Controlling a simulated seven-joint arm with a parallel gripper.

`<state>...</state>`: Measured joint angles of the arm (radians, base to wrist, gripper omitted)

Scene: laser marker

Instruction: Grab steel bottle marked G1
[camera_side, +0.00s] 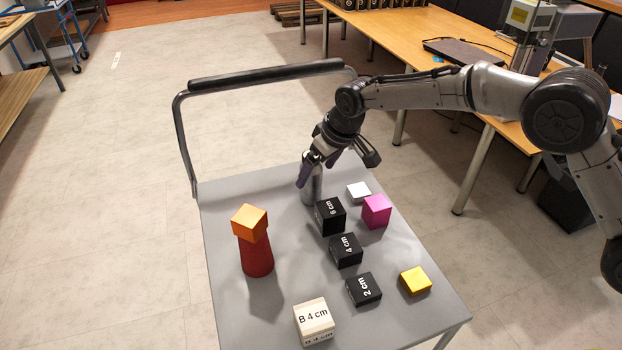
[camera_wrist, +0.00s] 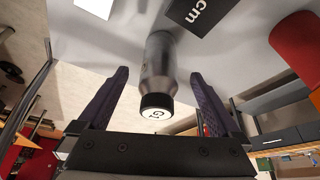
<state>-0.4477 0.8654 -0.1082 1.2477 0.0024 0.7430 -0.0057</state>
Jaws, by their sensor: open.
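The steel bottle (camera_wrist: 159,72) stands on the grey table, with a black cap whose white top carries a mark that looks like G1. In the side view the bottle (camera_side: 312,186) is at the far part of the table, partly hidden by my gripper (camera_side: 313,170). In the wrist view my gripper (camera_wrist: 160,100) is open, with one dark finger on each side of the bottle. There is a visible gap between the bottle and each finger. The bottle's cap lies between the fingers, close to the palm.
Black block 6 cm (camera_side: 330,216) stands close to the bottle's right, with a white block (camera_side: 358,192) and a magenta block (camera_side: 376,211) beyond. A red cone (camera_side: 257,258) topped by an orange cube (camera_side: 249,222) stands nearer left. A handle rail (camera_side: 265,75) rises behind.

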